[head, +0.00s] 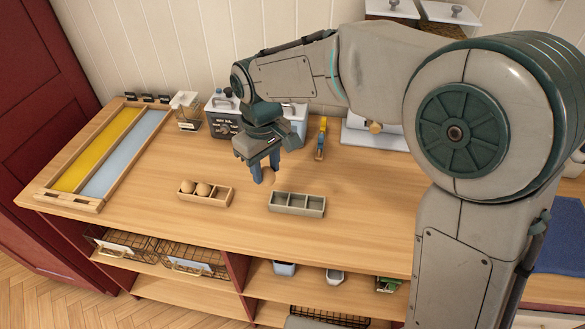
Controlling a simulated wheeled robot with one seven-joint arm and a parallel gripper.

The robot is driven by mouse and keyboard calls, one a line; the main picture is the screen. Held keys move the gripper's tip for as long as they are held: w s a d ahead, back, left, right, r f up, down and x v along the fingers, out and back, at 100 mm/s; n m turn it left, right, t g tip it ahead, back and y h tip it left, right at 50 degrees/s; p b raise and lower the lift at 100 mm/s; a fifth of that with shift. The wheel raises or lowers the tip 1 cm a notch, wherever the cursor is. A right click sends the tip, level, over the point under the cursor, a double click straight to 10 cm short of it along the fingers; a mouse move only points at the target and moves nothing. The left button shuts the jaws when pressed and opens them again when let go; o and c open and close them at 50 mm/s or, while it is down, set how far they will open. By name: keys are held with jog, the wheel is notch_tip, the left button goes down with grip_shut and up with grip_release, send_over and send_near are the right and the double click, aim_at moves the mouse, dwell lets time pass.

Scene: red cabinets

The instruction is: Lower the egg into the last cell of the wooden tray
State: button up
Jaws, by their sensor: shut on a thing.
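The wooden tray (219,203) stands on the worktop, left of centre in the head view. Two brownish eggs (203,189) sit in its left and middle cells, and its right-hand cell looks empty. My gripper (264,179) points down above the worktop, to the right of the wooden tray and behind the grey tray. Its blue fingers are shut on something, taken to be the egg. The held egg is too small and too covered by the fingers to make out clearly.
A grey tray (297,211) with empty-looking cells stands right of the wooden tray. A yellow and pale blue framed board (100,150) lies at the left. Dark boxes, a wire basket (188,122) and a yellow-blue tool (321,140) stand behind. The worktop's front strip is clear.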

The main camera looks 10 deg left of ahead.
jog(key=w+a+f+p, duration=0.1)
jog(key=a+f, duration=0.1)
jog(key=a, duration=0.5)
jog(key=w+a+f, duration=0.1)
jog(key=a+f, duration=0.2)
jog(key=a, duration=0.4)
jog(key=shift+a+f+p, duration=0.25)
jog(key=shift+p, duration=0.1)
jog(key=shift+w+f, duration=0.1)
jog(key=shift+f, duration=0.05)
jog(key=shift+f+b, duration=0.7)
jog(key=shift+f, duration=0.25)
jog(key=shift+f+b, duration=1.65)
jog(key=shift+f, duration=0.9)
dwell(0.8)
jog(key=o, duration=0.7)
notch_tip(320, 180, up, 14)
jog(key=shift+d+f+b, duration=0.1)
jog(key=shift+b, duration=0.35)
